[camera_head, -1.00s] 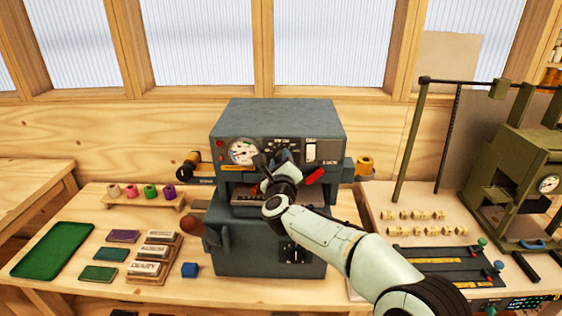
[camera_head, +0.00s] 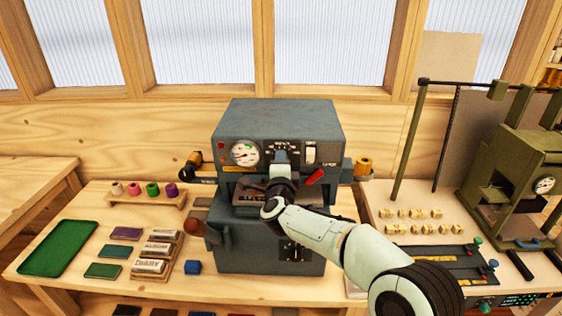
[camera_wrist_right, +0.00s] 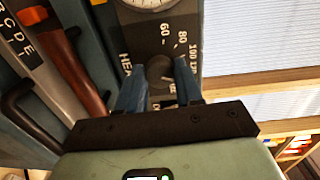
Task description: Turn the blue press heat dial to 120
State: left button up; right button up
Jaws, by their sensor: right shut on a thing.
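The press (camera_head: 232,122) is a dark blue-grey machine in the middle of the bench. Its heat dial (camera_wrist_right: 159,67) is a dark round knob on the front panel, with 60, 80 and 100 printed around it in the right wrist view. My right gripper (camera_head: 281,160) reaches the panel from the front right. It is shut on the dial, one blue finger on each side. The gripper hides the dial in the head view, and I cannot read the dial's setting. My left gripper is not in view.
A round gauge (camera_head: 244,153) sits left of the dial. A red lever (camera_head: 315,177) is close on the right, below a white switch (camera_head: 311,152). A brown-handled lever (camera_head: 193,226) sticks out at the press's lower left. Stamps and a green tray (camera_head: 58,248) lie on the left.

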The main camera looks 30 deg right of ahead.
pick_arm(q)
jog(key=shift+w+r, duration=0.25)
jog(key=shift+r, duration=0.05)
pick_arm(e)
jog(key=shift+n, duration=0.6)
jog(key=o, duration=1)
jog(key=shift+o, duration=0.2)
jog(key=shift+a, duration=0.1)
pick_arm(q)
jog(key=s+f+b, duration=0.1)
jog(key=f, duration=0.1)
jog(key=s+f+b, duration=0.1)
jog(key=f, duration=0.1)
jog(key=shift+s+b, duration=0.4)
pick_arm(e)
jog(key=v, duration=1.3)
jog(key=shift+s, duration=0.2)
